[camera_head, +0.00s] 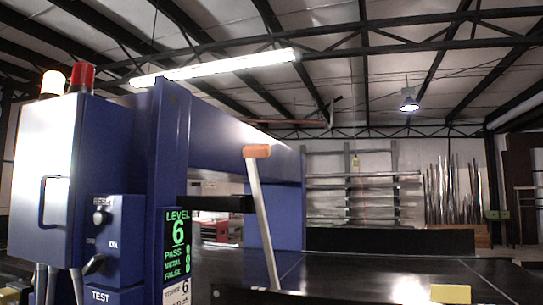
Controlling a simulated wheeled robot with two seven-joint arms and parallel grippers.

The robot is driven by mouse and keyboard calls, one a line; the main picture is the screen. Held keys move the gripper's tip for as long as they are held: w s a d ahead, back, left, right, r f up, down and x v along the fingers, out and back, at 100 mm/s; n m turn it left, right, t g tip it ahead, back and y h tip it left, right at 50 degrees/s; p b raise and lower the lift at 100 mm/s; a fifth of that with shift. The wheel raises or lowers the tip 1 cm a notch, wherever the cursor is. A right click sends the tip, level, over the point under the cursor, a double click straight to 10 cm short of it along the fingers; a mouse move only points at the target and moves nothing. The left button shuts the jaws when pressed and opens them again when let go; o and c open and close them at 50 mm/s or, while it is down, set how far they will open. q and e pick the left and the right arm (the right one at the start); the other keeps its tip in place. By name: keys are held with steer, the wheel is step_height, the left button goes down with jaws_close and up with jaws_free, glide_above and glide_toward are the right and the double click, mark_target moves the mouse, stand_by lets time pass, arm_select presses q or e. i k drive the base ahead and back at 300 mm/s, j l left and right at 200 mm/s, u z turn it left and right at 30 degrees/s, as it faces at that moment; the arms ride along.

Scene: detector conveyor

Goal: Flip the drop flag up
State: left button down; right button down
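A pale bar with an orange block at its top (257,151) stands beside the conveyor, just right of the blue post. It looks like the drop flag. It is close to upright, its top leaning slightly left, and its lower end runs down to the dark conveyor edge, where its pivot is not clear. Neither of my grippers can be made out in the head view.
A blue detector frame (171,130) with a green-lettered display (177,243) and a control box (45,165) fills the left. The dark conveyor belt (350,275) extends right. A yellow block (450,294) shows at the lower right. Racks stand far behind.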

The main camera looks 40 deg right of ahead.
mark_target(250, 153)
steer(key=z, duration=1.2)
